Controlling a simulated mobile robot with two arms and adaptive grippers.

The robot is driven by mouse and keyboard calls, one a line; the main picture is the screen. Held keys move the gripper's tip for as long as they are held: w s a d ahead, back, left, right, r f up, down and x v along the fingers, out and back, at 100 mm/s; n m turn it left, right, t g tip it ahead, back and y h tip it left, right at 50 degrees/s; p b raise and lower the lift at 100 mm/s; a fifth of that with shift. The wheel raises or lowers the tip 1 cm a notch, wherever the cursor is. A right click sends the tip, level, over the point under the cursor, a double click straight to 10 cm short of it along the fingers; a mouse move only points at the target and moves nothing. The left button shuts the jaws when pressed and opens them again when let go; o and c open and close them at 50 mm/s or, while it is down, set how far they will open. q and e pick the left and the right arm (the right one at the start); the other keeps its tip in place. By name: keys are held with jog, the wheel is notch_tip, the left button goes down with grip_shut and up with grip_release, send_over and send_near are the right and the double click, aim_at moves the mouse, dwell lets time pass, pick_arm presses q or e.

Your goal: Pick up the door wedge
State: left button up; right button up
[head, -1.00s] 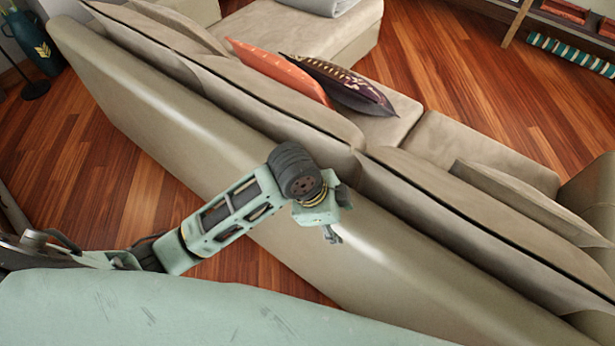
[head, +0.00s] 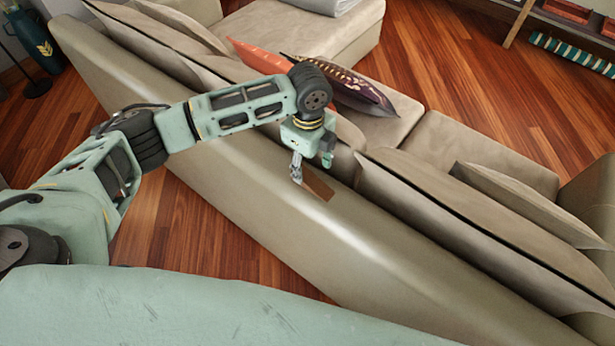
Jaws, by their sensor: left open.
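A small brown wedge-shaped piece (head: 319,186), which looks like the door wedge, lies on the top of the beige sofa's back (head: 365,243). My left gripper (head: 312,170) points down just behind the wedge's upper end in the picture. Its two fingers are apart, one at the left and one at the right. One finger overlaps the wedge's left end in view; I cannot tell whether they touch. Nothing shows between the fingers. My right gripper is not in view.
An orange cushion (head: 258,58) and a dark patterned cushion (head: 350,88) lean on the sofa beyond my left arm. Beige back cushions (head: 440,205) rise beside the sofa's top edge. Bare wooden floor (head: 215,240) lies on the near side.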

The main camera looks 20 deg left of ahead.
aim_at(307, 176)
pick_arm(q)
jog(key=f, duration=0.2)
jog(key=f+p, duration=0.1)
jog(key=shift+s+f, duration=0.2)
jog(key=shift+f, duration=0.5)
jog(key=shift+c, duration=0.3)
jog(key=c, duration=1.2)
jog(key=shift+r, duration=0.15)
